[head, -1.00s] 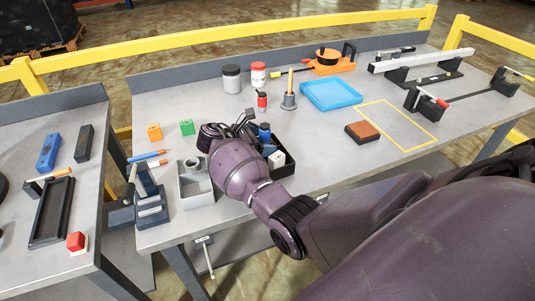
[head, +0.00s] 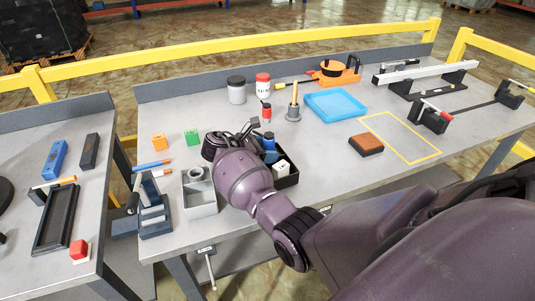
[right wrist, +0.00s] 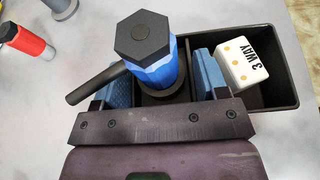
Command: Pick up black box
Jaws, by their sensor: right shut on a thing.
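The black box (head: 291,180) is an open bin near the table's front edge, with a divider inside. It also shows in the right wrist view (right wrist: 285,95). A white block marked "3 WAY" (right wrist: 245,62) lies in its right part. A blue fitting (right wrist: 158,75) with a black hexagonal top and a black side handle stands at its left part, upright. The lower contact is hidden. My left gripper is not in view.
The yellow-outlined area (head: 405,135) is clear.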

